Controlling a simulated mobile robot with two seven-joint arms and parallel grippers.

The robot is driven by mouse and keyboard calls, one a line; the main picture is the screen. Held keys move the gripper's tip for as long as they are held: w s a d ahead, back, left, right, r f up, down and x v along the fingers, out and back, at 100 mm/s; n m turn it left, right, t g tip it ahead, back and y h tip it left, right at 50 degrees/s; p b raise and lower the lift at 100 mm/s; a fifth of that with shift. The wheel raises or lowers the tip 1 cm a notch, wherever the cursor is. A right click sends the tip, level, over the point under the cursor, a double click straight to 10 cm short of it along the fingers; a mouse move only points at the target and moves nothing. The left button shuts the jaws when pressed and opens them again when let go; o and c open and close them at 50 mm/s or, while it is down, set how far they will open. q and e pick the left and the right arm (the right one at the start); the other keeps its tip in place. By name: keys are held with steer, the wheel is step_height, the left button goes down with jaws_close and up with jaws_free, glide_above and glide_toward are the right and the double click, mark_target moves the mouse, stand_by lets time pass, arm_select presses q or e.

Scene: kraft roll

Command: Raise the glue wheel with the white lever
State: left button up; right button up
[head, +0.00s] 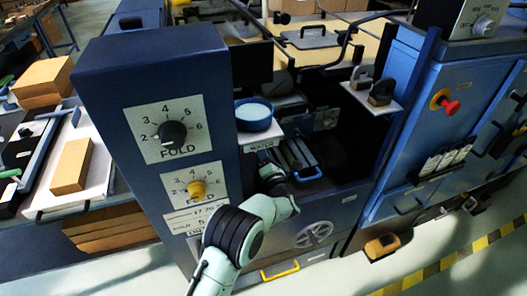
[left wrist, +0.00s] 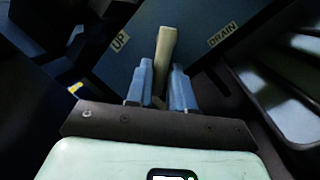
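The white lever (left wrist: 165,52) looks cream in the left wrist view and stands in front of a dark blue panel. Labels reading UP (left wrist: 120,42) and DRAIN (left wrist: 222,34) flank it. My left gripper (left wrist: 161,70) has its two blue-grey fingers apart, one on each side of the lever's lower part. I cannot tell whether either finger touches it. In the head view my left arm reaches up into the machine's dark middle, and its fingers and the lever are hidden there. I cannot make out the glue wheel. My right gripper is not in view.
A blue cabinet with a FOLD dial (head: 172,134) and a yellow knob (head: 196,188) stands left of my arm. A blue bowl (head: 254,114) sits on a small shelf above it. A red button (head: 450,106) is on the right cabinet. Pale slats (left wrist: 275,90) lie right of the gripper.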

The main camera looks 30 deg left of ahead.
arm_select(q)
jaws_close()
steer(key=shift+s+m, duration=0.1)
steer(key=shift+m, duration=0.3)
steer(key=shift+s+a+r+m+t+h+p, duration=0.1)
steer(key=shift+r+m+t+h+p, duration=0.5)
steer(key=shift+m, duration=2.05)
steer(key=shift+r+m+t+h+p, duration=0.2)
steer(key=shift+r+m+h, duration=0.65)
steer(key=shift+m, duration=1.85)
steer(key=shift+s+a+r+m+t+h+p, duration=0.15)
steer(key=shift+r+m+h+p, duration=0.5)
steer(key=shift+m, duration=2)
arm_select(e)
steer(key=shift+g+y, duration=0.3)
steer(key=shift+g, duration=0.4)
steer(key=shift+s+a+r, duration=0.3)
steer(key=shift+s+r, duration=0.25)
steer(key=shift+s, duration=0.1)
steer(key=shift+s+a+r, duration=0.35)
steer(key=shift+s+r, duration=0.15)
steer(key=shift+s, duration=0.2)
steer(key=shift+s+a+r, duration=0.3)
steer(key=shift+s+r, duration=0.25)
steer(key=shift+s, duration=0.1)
arm_select(q)
steer(key=shift+w+d, duration=0.1)
steer(key=shift+w, duration=0.05)
